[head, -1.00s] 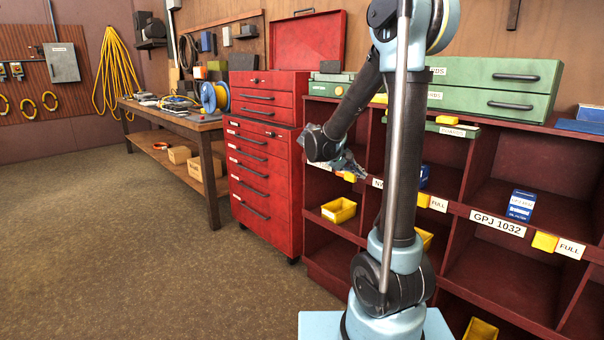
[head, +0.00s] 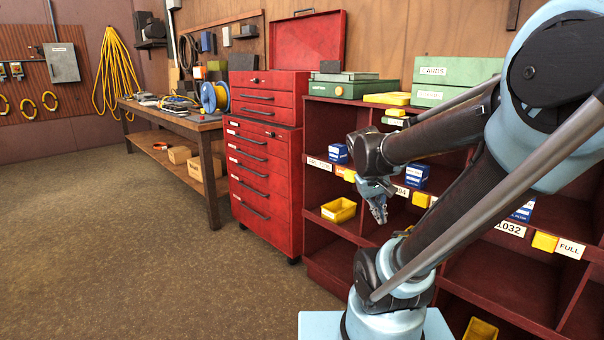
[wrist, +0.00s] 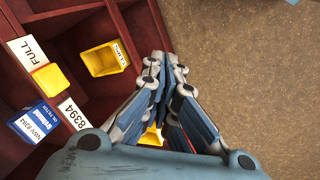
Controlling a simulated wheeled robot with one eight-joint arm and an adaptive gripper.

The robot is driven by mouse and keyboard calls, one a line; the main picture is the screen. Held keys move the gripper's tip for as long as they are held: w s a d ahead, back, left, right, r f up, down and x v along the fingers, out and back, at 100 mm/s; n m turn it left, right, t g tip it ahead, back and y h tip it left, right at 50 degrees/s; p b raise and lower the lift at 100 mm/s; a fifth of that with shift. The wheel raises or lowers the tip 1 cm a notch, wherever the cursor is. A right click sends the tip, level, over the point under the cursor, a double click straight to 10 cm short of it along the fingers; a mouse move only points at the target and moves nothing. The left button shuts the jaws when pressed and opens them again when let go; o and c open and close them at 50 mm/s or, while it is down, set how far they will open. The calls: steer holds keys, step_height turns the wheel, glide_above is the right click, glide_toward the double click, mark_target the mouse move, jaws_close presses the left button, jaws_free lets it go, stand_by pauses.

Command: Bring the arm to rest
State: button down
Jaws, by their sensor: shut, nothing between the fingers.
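My gripper (head: 379,210) hangs from my bent arm in front of the dark red shelf unit (head: 322,250), pointing downward. It is shut and empty. In the wrist view my gripper (wrist: 163,95) shows its fingers together over the floor beside the shelf's front edge. My arm leans to the right in the head view and hides part of the shelves.
Blue boxes (head: 338,153) stand on the upper shelf. A red tool cabinet (head: 262,175) stands left. The floor (head: 150,250) is clear.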

steer(key=s+a+f+m+y, duration=0.1)
steer(key=s+a+f+y, duration=0.2)
steer(key=s, duration=0.6)
steer(key=shift+s+a+f+m, duration=0.3)
steer(key=shift+a+f, duration=0.35)
steer(key=shift+f, duration=0.65)
